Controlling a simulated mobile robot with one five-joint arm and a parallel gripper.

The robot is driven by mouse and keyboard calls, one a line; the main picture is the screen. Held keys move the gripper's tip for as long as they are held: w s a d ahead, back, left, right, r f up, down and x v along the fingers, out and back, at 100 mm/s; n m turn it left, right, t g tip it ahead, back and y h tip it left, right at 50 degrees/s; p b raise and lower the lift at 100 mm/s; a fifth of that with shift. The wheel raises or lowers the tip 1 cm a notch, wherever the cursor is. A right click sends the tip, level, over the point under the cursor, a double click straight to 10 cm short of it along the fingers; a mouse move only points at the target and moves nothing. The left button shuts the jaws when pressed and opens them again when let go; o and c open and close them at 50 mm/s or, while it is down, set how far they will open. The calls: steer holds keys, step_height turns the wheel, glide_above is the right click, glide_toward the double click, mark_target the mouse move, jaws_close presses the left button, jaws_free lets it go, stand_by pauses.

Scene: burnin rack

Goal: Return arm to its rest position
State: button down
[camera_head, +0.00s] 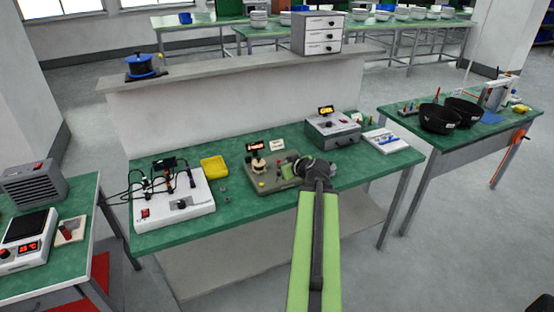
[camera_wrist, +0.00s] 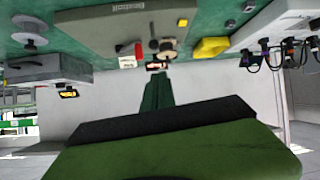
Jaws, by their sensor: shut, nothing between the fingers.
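My arm (camera_head: 304,245), green with a dark edge, reaches from the bottom of the head view over the front of the middle bench. Its dark end, with my gripper (camera_head: 298,165), is at the right side of a grey-green test unit (camera_head: 264,185) with a small lit display. The fingertips are small and partly hidden by the wrist there. My gripper is shut and empty. The wrist view is upside down, with a large green part of my own body across its bottom. The test unit (camera_wrist: 120,22) shows at its top; I cannot tell whether my gripper touches it.
Black bowls (camera_head: 440,117) stand on the right bench. Floor between benches is clear.

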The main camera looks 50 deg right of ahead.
steer(key=shift+s+a, duration=0.1)
steer(key=shift+s, duration=0.25)
steer(key=shift+r, duration=0.1)
steer(key=w+a+n+y, duration=0.2)
steer(key=w+a, duration=0.3)
steer(key=a, duration=0.4)
steer(key=w+a+f+n+y, duration=0.1)
steer(key=w+a+n, duration=0.1)
steer(key=w+a, duration=0.5)
steer(key=w+a+n+y, duration=0.2)
steer(key=w+a, duration=0.2)
steer(key=a, duration=0.6)
steer(key=s+a+f+n+g+y, duration=0.1)
steer(key=s+a+f+g, duration=0.2)
steer(key=a, duration=1.1)
steer(key=s+a+f+n+g+y, duration=0.15)
steer(key=a+f+g, duration=0.25)
steer(key=a, duration=0.9)
steer(key=s+d+f+m+g+h, duration=0.3)
steer(key=s+m, duration=0.3)
steer(key=s, duration=0.2)
steer(key=shift+s+g+h, duration=0.15)
steer(key=shift+g+h, duration=0.2)
steer(key=shift+g, duration=0.25)
